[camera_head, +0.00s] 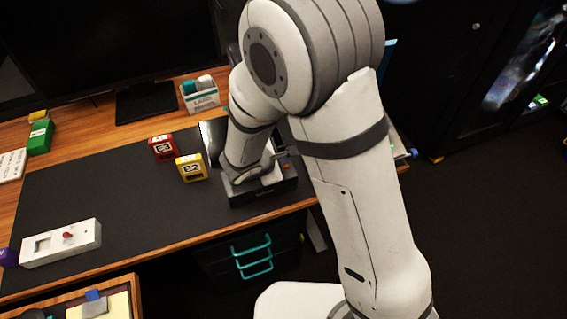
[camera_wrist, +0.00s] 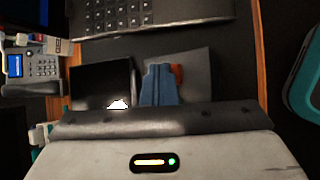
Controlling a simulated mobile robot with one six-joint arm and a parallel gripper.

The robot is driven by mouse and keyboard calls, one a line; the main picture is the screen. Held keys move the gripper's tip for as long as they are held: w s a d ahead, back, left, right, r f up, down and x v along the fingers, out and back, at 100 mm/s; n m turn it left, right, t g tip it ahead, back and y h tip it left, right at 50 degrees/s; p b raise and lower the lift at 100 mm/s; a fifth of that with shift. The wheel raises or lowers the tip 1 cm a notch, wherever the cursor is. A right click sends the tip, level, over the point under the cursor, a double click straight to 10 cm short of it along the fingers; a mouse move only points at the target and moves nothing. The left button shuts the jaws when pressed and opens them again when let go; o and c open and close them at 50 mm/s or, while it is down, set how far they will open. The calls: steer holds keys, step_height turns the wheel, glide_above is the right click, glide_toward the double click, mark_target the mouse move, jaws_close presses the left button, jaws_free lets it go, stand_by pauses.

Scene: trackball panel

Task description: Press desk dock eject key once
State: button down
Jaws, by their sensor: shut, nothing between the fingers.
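A dark box (camera_head: 262,199), which looks like the desk dock, sits near the front edge of the black desk mat. A small red-orange part (camera_head: 287,166) shows on its right side. In the wrist view, my gripper (camera_wrist: 160,68) has its blue fingers together with nothing between them. The fingers are over a dark grey surface (camera_wrist: 198,65), with the red-orange part (camera_wrist: 178,72) right beside them and partly hidden. I cannot tell whether the fingertips touch it. In the head view my wrist hides the fingers and much of the dock's top.
Red (camera_head: 163,148) and yellow (camera_head: 191,167) blocks stand left of the dock. A white box with a red knob (camera_head: 67,236) lies at the mat's left. A keyboard (camera_wrist: 145,12) and a desk phone (camera_wrist: 36,68) show in the wrist view. The mat's middle is clear.

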steer(key=shift+r+p, duration=0.35)
steer(key=shift+r, duration=0.4)
steer(key=shift+r, duration=0.1)
steer(key=shift+r+p, duration=1.65)
steer(key=shift+r, duration=0.8)
